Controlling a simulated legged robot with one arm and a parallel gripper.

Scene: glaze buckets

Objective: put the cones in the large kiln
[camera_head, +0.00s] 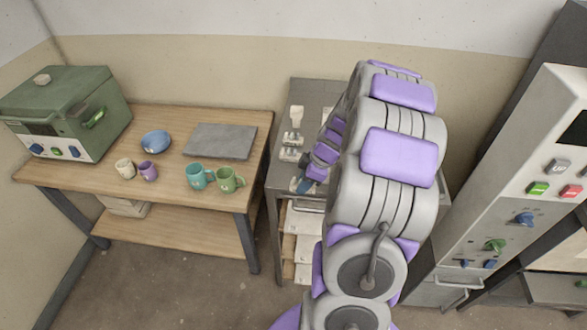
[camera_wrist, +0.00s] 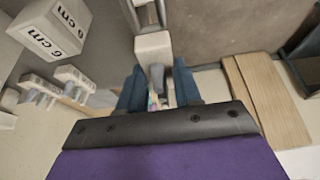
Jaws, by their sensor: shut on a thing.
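My gripper (camera_wrist: 158,92) is shut on a small grey piece (camera_wrist: 157,77), which looks like a cone, between its dark blue fingers. A pale block adjoins the piece's far end; I cannot tell whether they are joined. In the head view my gripper (camera_head: 305,186) is low at the metal cart's front edge, partly hidden by my arm, and its load cannot be made out. Small white stands with grey pieces, perhaps cones (camera_wrist: 40,88), are at the left of the wrist view. A tall grey unit with buttons and knobs (camera_head: 500,190), perhaps the large kiln, is at right.
The metal cart (camera_head: 318,92) holds small white items (camera_head: 296,115). A white "6 cm" block (camera_wrist: 52,30) is close by in the wrist view. The wooden table (camera_head: 90,172) at left carries a green kiln (camera_head: 75,105), mugs, a blue bowl (camera_head: 156,141) and a grey slab (camera_head: 220,141).

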